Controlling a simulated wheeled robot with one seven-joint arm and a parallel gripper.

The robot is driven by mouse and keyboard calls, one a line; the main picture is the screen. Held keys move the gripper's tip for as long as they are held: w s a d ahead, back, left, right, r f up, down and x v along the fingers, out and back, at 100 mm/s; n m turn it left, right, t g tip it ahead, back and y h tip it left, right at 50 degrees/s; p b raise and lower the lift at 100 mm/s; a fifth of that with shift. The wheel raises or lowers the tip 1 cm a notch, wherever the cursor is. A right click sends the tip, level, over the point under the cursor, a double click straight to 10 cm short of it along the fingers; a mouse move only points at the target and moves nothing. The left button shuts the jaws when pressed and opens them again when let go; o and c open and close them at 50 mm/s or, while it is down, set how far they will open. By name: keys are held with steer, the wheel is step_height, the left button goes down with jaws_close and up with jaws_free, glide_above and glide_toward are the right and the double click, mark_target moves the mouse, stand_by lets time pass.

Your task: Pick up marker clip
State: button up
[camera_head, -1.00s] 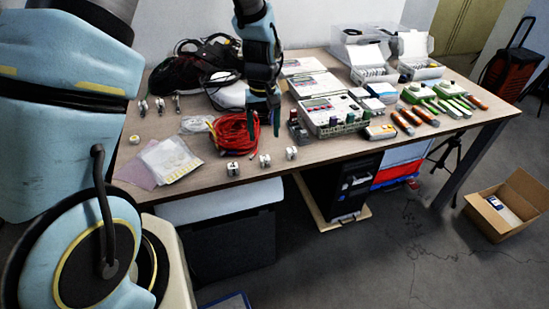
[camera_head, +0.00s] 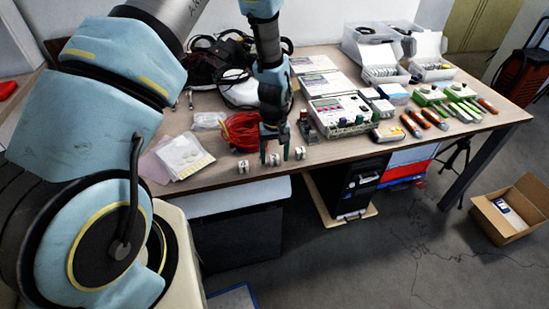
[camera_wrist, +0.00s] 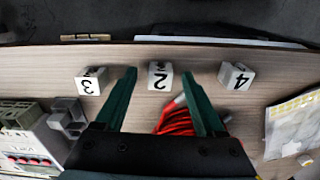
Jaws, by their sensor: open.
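Three small white numbered marker clips stand in a row near the table's front edge. In the wrist view they are clip 3 (camera_wrist: 90,80), clip 2 (camera_wrist: 160,75) and clip 4 (camera_wrist: 235,75). In the head view they are the left clip (camera_head: 243,166), the middle clip (camera_head: 274,159) and the right clip (camera_head: 299,153). My gripper (camera_head: 274,155) is open and points down over the middle clip. In the wrist view, clip 2 shows between the green fingertips of my gripper (camera_wrist: 157,74). I cannot tell whether the fingers touch it.
A red cable coil (camera_head: 240,131) lies just behind the clips, also under my gripper in the wrist view (camera_wrist: 174,120). A control box (camera_head: 340,115) stands to the right. Papers and a bag (camera_head: 183,156) lie left. The table's front edge (camera_head: 340,157) is close.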

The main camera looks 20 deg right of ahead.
jaws_close()
stand_by(0.6)
